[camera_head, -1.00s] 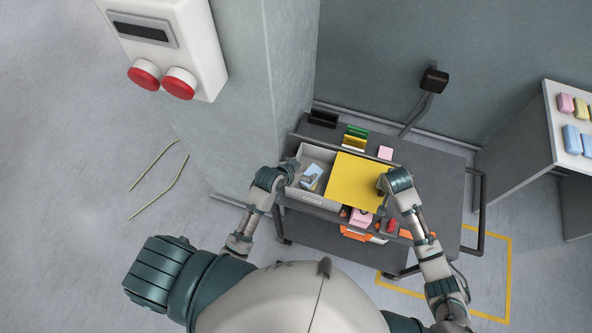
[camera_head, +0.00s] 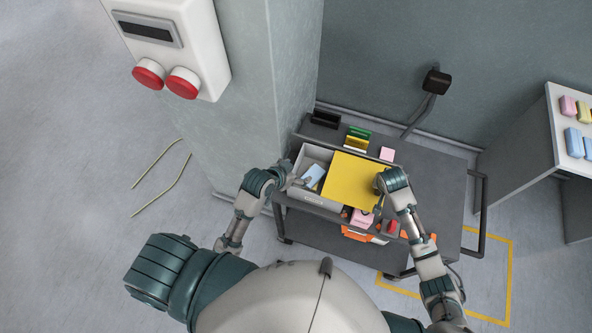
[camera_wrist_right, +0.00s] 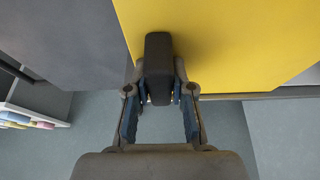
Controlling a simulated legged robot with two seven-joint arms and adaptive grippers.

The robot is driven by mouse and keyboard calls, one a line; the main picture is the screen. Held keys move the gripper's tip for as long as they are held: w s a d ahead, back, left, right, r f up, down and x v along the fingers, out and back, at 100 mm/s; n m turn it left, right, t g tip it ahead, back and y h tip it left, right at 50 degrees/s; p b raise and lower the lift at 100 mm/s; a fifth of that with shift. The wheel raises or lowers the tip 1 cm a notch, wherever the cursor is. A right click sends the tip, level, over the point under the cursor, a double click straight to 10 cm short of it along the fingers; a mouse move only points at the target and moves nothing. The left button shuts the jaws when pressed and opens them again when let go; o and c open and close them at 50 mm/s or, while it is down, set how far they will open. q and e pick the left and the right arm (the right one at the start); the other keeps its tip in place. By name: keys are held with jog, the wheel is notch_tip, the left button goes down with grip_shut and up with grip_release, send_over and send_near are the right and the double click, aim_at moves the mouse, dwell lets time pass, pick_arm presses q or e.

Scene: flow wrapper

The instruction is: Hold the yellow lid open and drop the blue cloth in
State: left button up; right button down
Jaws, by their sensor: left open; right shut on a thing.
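The yellow lid (camera_head: 352,181) covers the right part of a grey bin (camera_head: 322,203) on the cart and leaves its left part uncovered. The light blue cloth (camera_head: 314,176) shows within that uncovered part, beside the lid's left edge. My right gripper (camera_head: 380,188) is at the lid's right edge. In the right wrist view, its fingers (camera_wrist_right: 160,94) are shut on the lid's black handle (camera_wrist_right: 158,62).
The dark cart (camera_head: 430,165) holds a black tray (camera_head: 325,119), green and yellow items (camera_head: 356,139) and a pink block (camera_head: 387,153). Orange and pink items (camera_head: 362,218) lie below the lid. A side table (camera_head: 552,135) with coloured packs stands right. A wall rises behind.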

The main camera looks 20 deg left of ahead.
aim_at(346, 175)
jog(key=shift+s+a+f+p, duration=0.15)
jog(key=shift+a+p, duration=0.1)
jog(key=shift+a, duration=1.45)
jog(key=shift+s+a+f+p, duration=0.15)
jog(key=shift+a+p, duration=0.1)
jog(key=shift+a, duration=4.3)
jog(key=c, duration=0.9)
grip_release()
jog(key=shift+w, duration=0.1)
